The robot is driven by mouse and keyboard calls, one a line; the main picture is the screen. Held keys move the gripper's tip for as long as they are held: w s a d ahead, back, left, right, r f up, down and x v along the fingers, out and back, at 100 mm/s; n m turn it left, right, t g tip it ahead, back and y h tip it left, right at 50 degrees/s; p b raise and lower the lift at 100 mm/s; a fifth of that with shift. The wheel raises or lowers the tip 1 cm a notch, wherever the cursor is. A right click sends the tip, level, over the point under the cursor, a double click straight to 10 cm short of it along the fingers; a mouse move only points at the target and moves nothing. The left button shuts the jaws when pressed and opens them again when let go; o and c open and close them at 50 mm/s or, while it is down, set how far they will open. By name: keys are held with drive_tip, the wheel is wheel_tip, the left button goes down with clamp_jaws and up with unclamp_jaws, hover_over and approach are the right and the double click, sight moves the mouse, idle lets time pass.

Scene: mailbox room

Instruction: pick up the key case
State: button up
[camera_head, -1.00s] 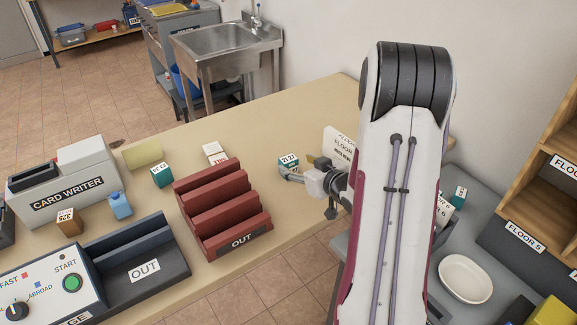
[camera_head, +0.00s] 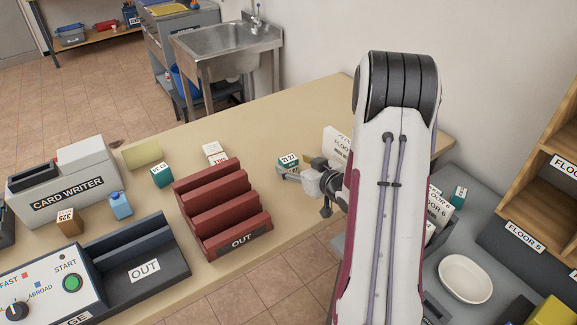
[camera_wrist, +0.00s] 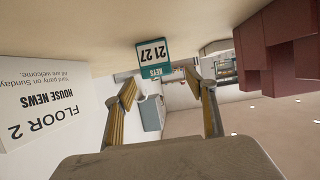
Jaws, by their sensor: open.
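A small teal key case (camera_head: 288,160) with a white label reading 21 27 stands on the beige table, right of the red rack. In the wrist view this key case (camera_wrist: 153,58) appears upside down, ahead of the fingers, its label also reading KEYS. My gripper (camera_head: 288,173) is at the case's near side in the head view, its fingertips partly overlapping it. In the wrist view the two fingers of my gripper (camera_wrist: 168,88) are spread apart with nothing between them. Whether a finger touches the case I cannot tell.
A white FLOOR 2 HOUSE NEWS card (camera_wrist: 45,100) stands close to one side of my gripper. The red OUT rack (camera_head: 222,215) is to the left. Other teal boxes (camera_head: 162,175) are near the card writer (camera_head: 65,180) and far right. Bare table lies behind the case.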

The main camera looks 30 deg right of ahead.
sight(291, 161)
drive_tip(key=shift+w+f, duration=0.1)
drive_tip(key=shift+w, duration=0.05)
drive_tip(key=shift+d+x, duration=0.2)
drive_tip(key=shift+x, duration=2.25)
drive_tip(key=c, duration=1.3)
